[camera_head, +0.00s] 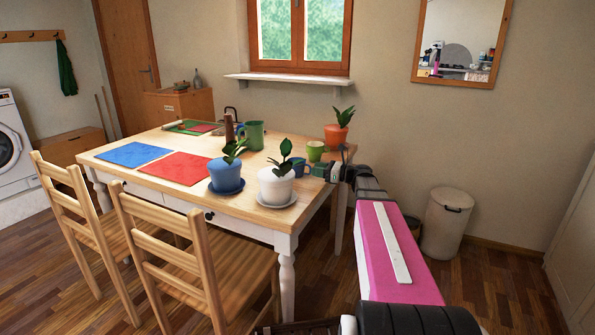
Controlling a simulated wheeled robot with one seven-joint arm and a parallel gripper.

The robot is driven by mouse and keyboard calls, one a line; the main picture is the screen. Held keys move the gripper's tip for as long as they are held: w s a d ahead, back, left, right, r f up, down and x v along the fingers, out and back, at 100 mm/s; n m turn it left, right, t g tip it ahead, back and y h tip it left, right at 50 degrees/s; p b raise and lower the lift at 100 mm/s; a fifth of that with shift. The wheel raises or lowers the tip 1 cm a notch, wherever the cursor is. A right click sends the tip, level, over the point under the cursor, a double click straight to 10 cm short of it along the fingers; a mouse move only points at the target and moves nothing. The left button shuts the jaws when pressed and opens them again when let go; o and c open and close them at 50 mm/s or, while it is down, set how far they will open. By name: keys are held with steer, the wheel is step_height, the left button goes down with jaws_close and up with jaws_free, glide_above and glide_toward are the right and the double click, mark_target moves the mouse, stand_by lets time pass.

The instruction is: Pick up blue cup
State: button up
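The blue cup (299,166) stands on the wooden table, behind the white plant pot (275,187) and its leaves, which hide part of it. My gripper (313,170) reaches in from the right at table height. Its tip is right beside the cup's right side. The fingers are too small and dark to show whether they are apart or touching the cup.
A green mug (315,151) stands just behind my gripper, and a taller green jug (254,135) further left. A blue plant pot (226,175) and an orange plant pot (336,135) are nearby. Blue (133,154) and red (178,168) mats lie on the left. Two chairs stand in front.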

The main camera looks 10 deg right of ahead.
mark_target(300, 169)
steer(key=shift+x, duration=1.25)
steer(key=shift+c, duration=0.3)
jaws_close()
steer(key=shift+r, duration=0.15)
